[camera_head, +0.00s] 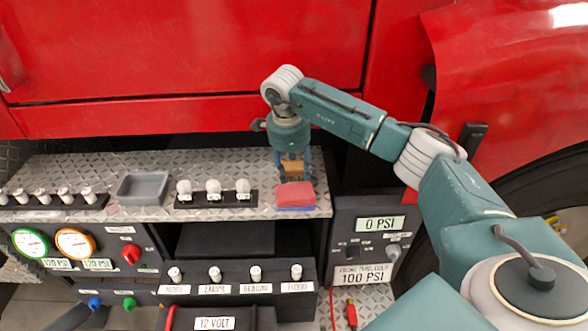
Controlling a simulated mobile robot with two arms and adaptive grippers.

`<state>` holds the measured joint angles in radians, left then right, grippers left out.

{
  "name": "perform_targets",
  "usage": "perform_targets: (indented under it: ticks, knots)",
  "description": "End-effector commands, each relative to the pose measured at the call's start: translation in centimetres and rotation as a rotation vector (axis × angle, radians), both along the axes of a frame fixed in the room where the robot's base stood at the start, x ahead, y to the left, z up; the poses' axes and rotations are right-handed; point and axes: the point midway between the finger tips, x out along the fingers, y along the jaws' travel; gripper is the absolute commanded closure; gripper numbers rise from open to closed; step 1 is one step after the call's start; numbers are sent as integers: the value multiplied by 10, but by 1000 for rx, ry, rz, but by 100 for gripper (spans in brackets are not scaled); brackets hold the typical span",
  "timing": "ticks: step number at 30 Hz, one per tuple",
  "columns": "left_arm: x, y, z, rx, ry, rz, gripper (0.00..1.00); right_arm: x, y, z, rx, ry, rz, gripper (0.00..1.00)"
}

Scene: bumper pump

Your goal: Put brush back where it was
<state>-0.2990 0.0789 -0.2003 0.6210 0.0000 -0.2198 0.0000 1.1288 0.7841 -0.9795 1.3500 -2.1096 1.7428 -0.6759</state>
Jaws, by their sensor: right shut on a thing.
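My right gripper (292,163) points down over the right end of the diamond-plate ledge (150,213). It is shut on a brown, wooden-looking block, which I take to be the brush (292,171). The brush is at the ledge, just behind a red and blue pad (295,195). I cannot tell whether the brush touches the ledge or is slightly above it. The fingers hide part of the brush. My left gripper is not seen.
A grey tray (142,188) sits on the ledge, left of several white knobs (213,190). A red truck body (190,60) rises behind. Below are gauges (75,243), labelled switches and a pressure panel (365,245). Bare ledge lies around the tray.

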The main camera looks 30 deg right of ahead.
Motion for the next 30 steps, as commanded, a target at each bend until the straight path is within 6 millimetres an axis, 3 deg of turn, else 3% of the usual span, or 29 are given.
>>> perform_targets:
  ticks: [7,8,10,22,30]
  knots:
    - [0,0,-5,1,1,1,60,0,0,-9,0,0,0,81]
    - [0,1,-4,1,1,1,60,0,0,-7,0,0,0,50]
    - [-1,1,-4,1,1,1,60,0,0,-7,0,0,0,37]
    - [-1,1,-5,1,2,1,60,0,1,-2,2,-1,0,37]
    - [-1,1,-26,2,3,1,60,-6,11,46,0,-6,2,37]
